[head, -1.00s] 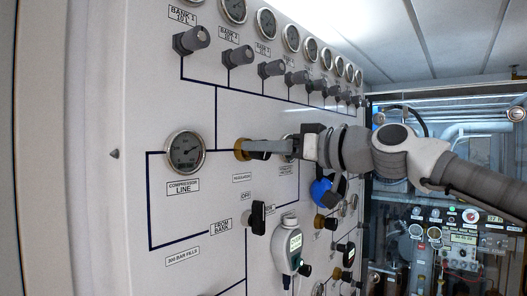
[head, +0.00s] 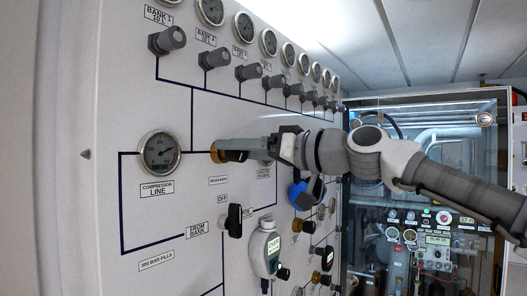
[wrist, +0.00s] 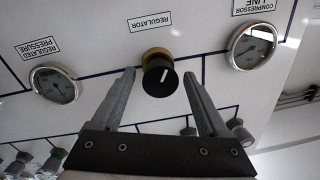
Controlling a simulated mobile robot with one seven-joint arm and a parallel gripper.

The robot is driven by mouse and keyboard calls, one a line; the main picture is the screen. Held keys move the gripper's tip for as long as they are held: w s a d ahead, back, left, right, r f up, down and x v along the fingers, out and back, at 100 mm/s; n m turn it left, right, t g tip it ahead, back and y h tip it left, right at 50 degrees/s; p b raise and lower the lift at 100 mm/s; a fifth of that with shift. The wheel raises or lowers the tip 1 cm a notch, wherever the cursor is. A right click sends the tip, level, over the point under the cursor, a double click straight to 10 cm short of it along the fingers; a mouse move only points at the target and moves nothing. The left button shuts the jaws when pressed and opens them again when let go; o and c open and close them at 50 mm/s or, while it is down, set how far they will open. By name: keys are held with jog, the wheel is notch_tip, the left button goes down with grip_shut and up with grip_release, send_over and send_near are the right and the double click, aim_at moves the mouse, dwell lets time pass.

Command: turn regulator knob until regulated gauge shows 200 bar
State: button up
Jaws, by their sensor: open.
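The regulator knob (wrist: 159,79) is black with a white pointer mark and a brass collar, fixed to the white panel. In the wrist view, which shows the labels upside down, it sits between my gripper's (wrist: 159,76) two spread fingers, with gaps on both sides. In the head view my gripper (head: 222,146) reaches in from the right, and the brass collar (head: 216,154) shows past its tips. The regulated pressure gauge (wrist: 55,84) is left of the knob in the wrist view; its reading is too small to tell. In the head view my gripper mostly hides it.
The compressor line gauge (head: 159,154) is left of the knob in the head view. A black OFF/ON selector (head: 232,220) and a white-green handheld meter (head: 266,249) are below. Several bank valves (head: 168,41) and gauges run along the top.

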jog(key=b+v, duration=0.3)
jog(key=v, duration=1.4)
jog(key=shift+d, duration=0.1)
dwell(1.9)
